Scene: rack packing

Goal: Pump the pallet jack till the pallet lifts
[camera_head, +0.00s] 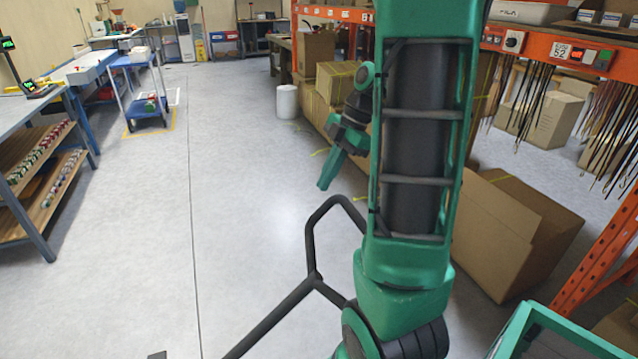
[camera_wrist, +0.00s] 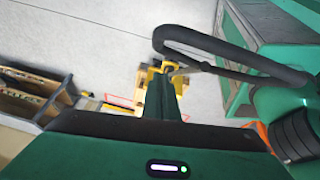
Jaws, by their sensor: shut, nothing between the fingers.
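My gripper (camera_head: 326,180) is green and shut, with nothing in it. It points down over bare floor in the head view, to the left of my arm. In the wrist view its fingers (camera_wrist: 163,90) reach toward a small yellow and black thing (camera_wrist: 150,70); whether that is part of the pallet jack is unclear, and they look apart from it or in front of it. A dark bent bar with a loop (camera_head: 318,215) is just below my gripper; it also shows in the wrist view (camera_wrist: 200,45). I cannot tell whether it is the jack's handle. No pallet is clearly visible.
Cardboard boxes (camera_head: 510,225) and orange racking (camera_head: 600,255) stand on the right. A white cylinder (camera_head: 287,101) stands near the boxes. A blue cart (camera_head: 146,110) and a workbench with shelves (camera_head: 40,165) are on the left. The grey floor (camera_head: 240,180) between is clear.

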